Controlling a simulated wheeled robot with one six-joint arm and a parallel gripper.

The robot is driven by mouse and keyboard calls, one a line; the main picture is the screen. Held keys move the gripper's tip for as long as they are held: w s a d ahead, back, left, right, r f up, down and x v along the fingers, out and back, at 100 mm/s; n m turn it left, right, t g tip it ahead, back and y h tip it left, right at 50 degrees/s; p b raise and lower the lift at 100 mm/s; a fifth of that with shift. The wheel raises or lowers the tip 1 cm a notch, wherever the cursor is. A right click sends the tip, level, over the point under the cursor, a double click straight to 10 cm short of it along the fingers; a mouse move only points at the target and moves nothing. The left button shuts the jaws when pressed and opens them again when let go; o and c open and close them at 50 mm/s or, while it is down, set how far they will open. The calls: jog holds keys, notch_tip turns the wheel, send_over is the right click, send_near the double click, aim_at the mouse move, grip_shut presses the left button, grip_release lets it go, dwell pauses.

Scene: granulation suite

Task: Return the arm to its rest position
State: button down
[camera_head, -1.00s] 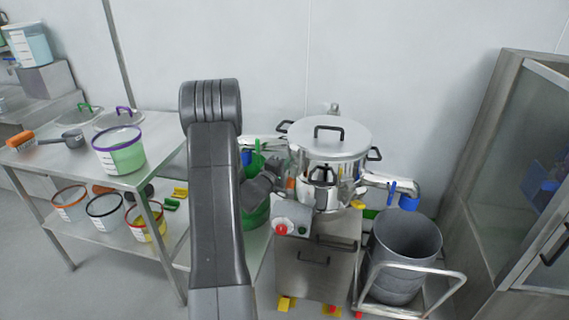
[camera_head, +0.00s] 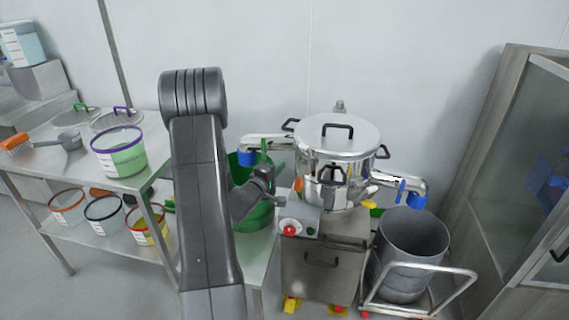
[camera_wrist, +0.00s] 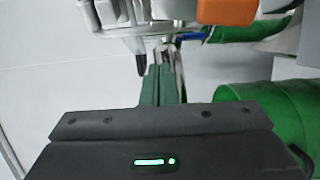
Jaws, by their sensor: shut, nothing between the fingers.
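My arm (camera_head: 200,190) stands upright in the head view, its dark grey links rising in front of the wall and bending toward the machine. My gripper (camera_head: 270,182) is small and partly hidden there, just left of the steel machine (camera_head: 337,150) and in front of a green bucket (camera_head: 255,215). In the wrist view my gripper (camera_wrist: 162,75) has its fingers together and nothing between them. Shiny metal parts and an orange part (camera_wrist: 227,11) lie beyond the fingertips. Whether the fingers touch anything cannot be told.
A steel bench (camera_head: 75,165) at left holds tubs, lids and a scoop. A grey bin (camera_head: 410,250) on a wheeled frame stands right of the machine. A glass-fronted cabinet (camera_head: 515,190) is at far right. Bare wall lies above the machine.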

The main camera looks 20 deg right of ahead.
jog(key=v, duration=0.4)
jog(key=shift+s+d, duration=0.15)
